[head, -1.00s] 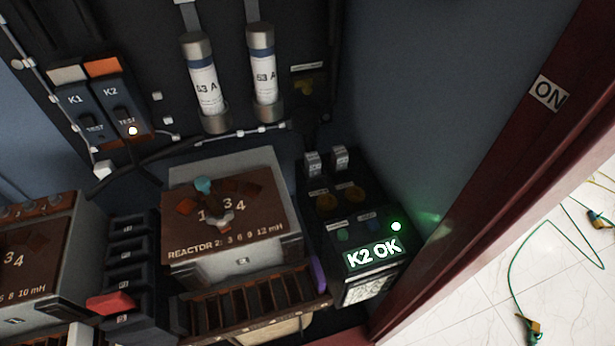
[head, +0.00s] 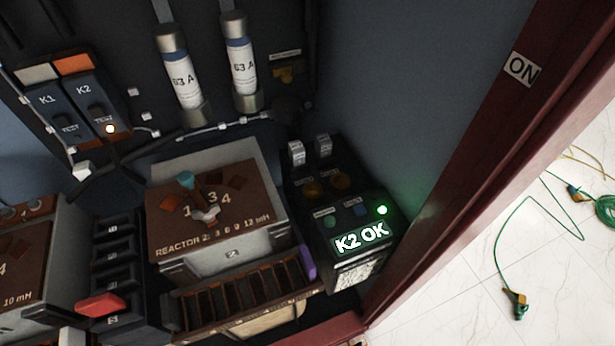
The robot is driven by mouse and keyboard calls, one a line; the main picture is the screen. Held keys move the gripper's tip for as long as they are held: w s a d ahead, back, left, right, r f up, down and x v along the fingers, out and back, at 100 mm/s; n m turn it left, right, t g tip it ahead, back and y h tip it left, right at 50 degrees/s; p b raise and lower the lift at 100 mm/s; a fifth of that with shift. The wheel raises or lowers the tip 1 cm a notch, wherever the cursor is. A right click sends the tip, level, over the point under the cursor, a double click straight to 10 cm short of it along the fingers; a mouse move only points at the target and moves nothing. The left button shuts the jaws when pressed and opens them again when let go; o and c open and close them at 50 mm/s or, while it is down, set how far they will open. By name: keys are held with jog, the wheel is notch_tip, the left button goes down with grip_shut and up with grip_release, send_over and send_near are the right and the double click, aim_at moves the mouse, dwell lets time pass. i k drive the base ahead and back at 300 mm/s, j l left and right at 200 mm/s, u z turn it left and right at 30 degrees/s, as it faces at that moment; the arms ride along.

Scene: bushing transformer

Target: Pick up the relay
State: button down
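Two dark box modules that look like relays are mounted at the upper left of the head view. The one marked K1 (head: 48,101) has a white top, and the one marked K2 (head: 85,90) beside it has an orange top. A small light (head: 110,129) glows on the lower front of K2. Both sit in place on the panel. A lit display (head: 361,238) at the lower middle reads "K2 OK", with a green lamp (head: 382,210) lit above it. My gripper is not in view.
Two tall fuses (head: 183,85) (head: 240,70) stand on the dark back panel. A reactor box (head: 220,215) with a dial fills the middle, above a slotted rack (head: 245,295). A red frame (head: 450,160) borders the right. Green cables (head: 517,303) lie on the white floor.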

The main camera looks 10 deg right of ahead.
aim_at(296, 149)
jog(key=j, duration=0.5)
jog(key=i+j+u, duration=0.1)
jog(key=j, duration=0.35)
jog(key=i+j, duration=0.1)
jog(key=j, duration=0.4)
